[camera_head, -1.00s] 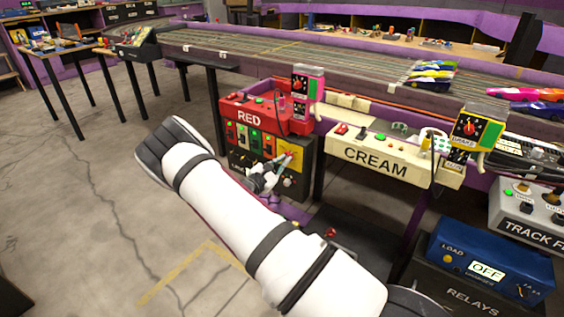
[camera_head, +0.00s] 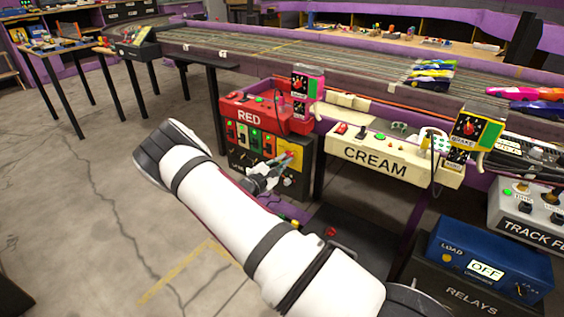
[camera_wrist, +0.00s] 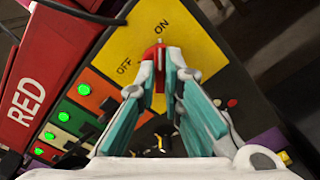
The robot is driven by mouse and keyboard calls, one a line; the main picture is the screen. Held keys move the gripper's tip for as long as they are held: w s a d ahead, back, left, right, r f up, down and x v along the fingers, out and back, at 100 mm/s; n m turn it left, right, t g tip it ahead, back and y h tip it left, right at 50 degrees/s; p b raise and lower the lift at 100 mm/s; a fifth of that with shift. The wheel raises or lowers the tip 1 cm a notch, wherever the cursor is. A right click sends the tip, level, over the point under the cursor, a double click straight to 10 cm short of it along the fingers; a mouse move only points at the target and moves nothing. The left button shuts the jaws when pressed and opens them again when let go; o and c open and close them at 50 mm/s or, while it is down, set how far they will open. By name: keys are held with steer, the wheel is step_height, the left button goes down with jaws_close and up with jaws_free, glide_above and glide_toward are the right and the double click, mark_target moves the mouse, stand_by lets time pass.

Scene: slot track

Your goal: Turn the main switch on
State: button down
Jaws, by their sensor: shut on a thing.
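The main switch is a red lever (camera_wrist: 159,51) on a yellow plate (camera_wrist: 195,55) marked OFF and ON, on a dark panel box (camera_head: 300,158) below the red RED console. In the wrist view the lever's tip shows just under the word ON, to the right of OFF. My gripper (camera_wrist: 158,65) is shut on the lever, a finger on either side of it. In the head view my gripper (camera_head: 279,168) reaches the yellow plate from the lower left.
The RED console (camera_head: 262,115) sits right above the panel. Green and orange lit switches (camera_wrist: 72,116) lie left of the yellow plate. The CREAM console (camera_head: 385,155) stands to the right, with a blue charger box (camera_head: 490,258) further right. The floor at left is open.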

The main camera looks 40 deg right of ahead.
steer(key=c, duration=1.7)
jaws_free()
steer(key=v, duration=1.2)
